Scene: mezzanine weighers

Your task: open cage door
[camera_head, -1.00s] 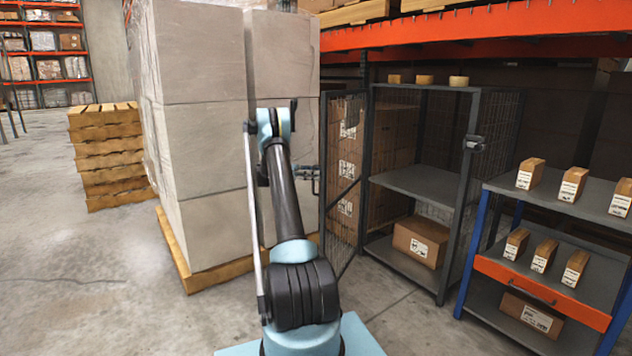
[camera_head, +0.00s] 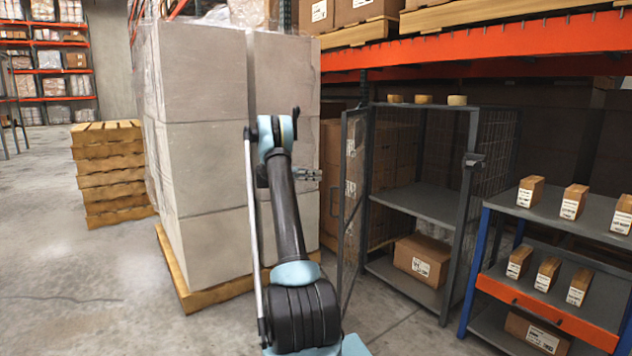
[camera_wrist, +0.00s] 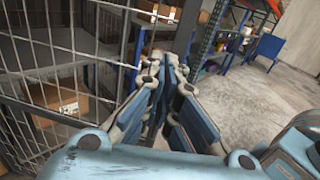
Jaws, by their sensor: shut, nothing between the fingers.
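The cage (camera_head: 472,165) is a dark metal locker with mesh sides, right of centre in the head view. Its mesh door (camera_head: 352,200) stands open at the left side of the opening, turned toward me and seen nearly edge-on. My gripper (camera_head: 308,174) is left of the door's free edge with a small gap in the picture, partly hidden by my arm. In the wrist view my gripper (camera_wrist: 163,75) is shut with nothing between its fingers. Wire mesh (camera_wrist: 55,60) fills the left of that view, close beside the fingers. I cannot tell whether they touch it.
A cardboard box (camera_head: 422,259) lies on the cage's lower shelf. A tall pallet load of grey blocks (camera_head: 200,140) stands behind my arm, close to the door. A blue-framed shelf (camera_head: 465,285) with small boxes is at the right. Floor is open at the left.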

